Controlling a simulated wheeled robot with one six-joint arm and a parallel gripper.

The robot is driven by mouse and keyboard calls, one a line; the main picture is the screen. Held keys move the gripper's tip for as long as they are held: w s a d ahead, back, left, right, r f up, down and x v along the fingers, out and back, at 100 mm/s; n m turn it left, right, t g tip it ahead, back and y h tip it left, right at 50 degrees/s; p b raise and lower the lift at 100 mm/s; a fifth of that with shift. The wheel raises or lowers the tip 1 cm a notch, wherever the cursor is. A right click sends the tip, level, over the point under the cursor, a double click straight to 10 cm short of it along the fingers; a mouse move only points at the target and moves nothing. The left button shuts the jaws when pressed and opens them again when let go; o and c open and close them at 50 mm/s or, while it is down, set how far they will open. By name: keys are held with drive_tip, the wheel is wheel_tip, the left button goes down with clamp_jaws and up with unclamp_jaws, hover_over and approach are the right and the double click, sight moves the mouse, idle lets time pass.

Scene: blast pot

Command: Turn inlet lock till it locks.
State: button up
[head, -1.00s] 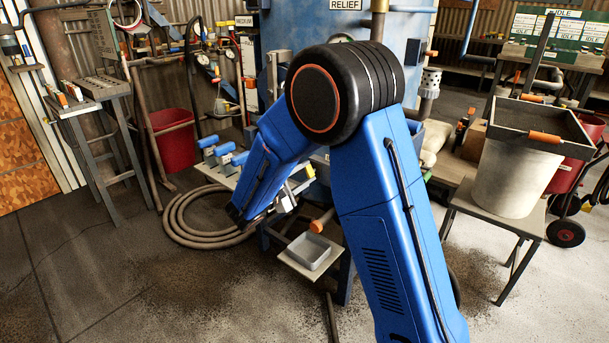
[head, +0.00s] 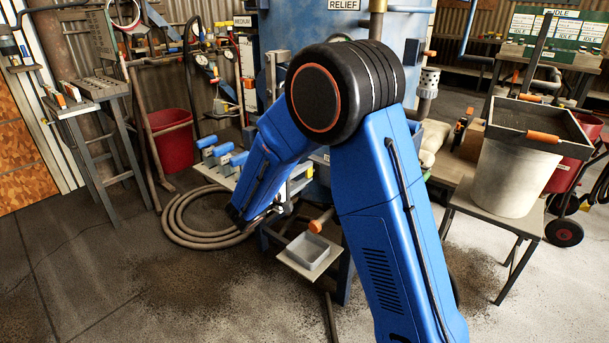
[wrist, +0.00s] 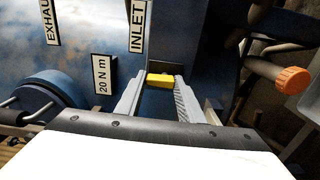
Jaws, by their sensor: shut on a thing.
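The inlet lock is a small yellow block (wrist: 160,80) on the blue pot, seen in the wrist view just right of a white INLET label (wrist: 137,27). My gripper (wrist: 158,88) has one grey finger on each side of the yellow block and is shut on it. In the head view my blue arm hides the lock, and the gripper's fingers cannot be made out there.
In the wrist view, an orange-capped pipe (wrist: 293,80) sticks out to the right of my gripper, and a round blue fitting (wrist: 48,93) is at the left. In the head view a small grey tray (head: 308,250) sits low near my arm, with a coiled hose (head: 190,232) on the floor.

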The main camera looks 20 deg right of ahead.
drive_tip(key=shift+f, duration=0.1)
drive_tip(key=o, duration=1.1)
drive_tip(key=shift+c, duration=0.2)
drive_tip(key=v, duration=1.7)
drive_tip(key=shift+s+a, duration=0.15)
drive_tip(key=shift+s, duration=0.05)
